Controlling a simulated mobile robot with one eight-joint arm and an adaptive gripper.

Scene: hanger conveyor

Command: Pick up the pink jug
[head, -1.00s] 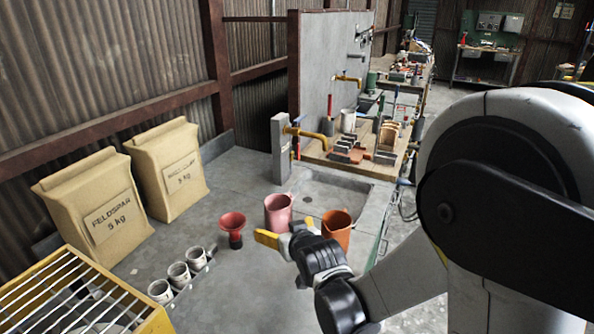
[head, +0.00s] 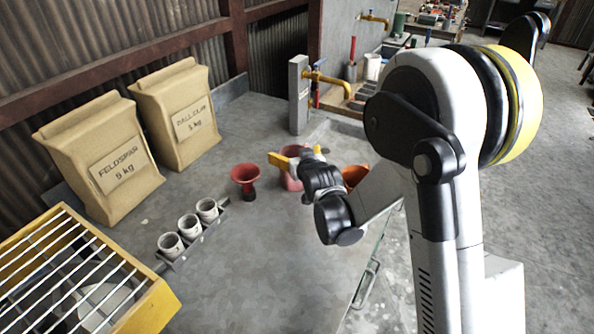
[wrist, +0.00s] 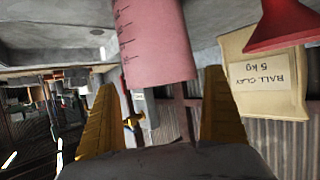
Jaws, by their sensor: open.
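The pink jug (head: 291,182) stands on the grey counter, partly hidden behind my gripper (head: 297,155) in the head view. In the wrist view, which is upside down, the pink jug (wrist: 152,42) hangs from the top edge, with dark measuring marks on its side. My gripper (wrist: 160,82) is open there, its yellow fingers spread to the left and right of the jug's outline. Nothing is held. I cannot tell whether a finger touches the jug. The jug's handle is not clearly seen.
A red funnel-shaped vessel (head: 245,177) stands left of the jug, and an orange jug (head: 355,177) close on its right. Several small white cups (head: 189,226) sit in a rack.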

